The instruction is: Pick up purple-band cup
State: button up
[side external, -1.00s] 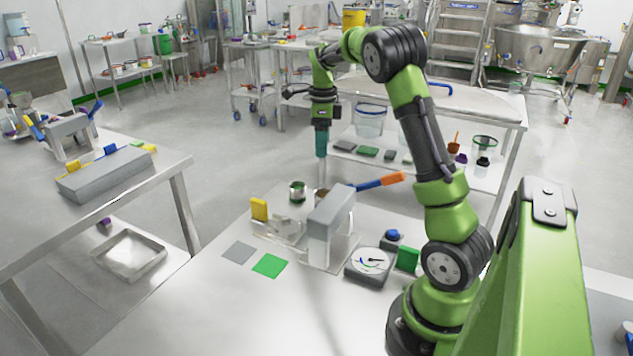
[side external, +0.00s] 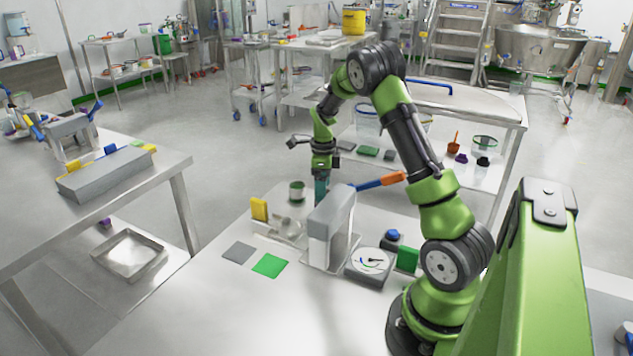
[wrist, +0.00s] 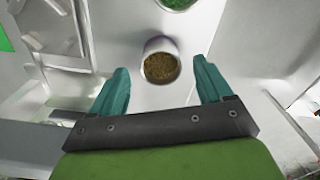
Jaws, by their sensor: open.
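A pale cup (wrist: 161,45) filled with brown granules stands upright between my open fingers in the wrist view. My gripper (wrist: 160,66) has teal fingers, one on each side of the cup, with visible gaps; no contact is seen. In the side view my gripper (side external: 322,190) points down behind the grey block, which hides its fingertips and the granule cup. A second cup (side external: 297,191) with a green rim stands left of my gripper; its green contents (wrist: 178,3) show at the wrist view's top edge.
A yellow block (side external: 259,209), a dial (side external: 370,262) and a green block (side external: 407,258) are nearby.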

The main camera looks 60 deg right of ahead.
notch_tip(320, 180, down, 4)
jog(key=shift+s+r, duration=0.1)
jog(key=shift+r, duration=0.15)
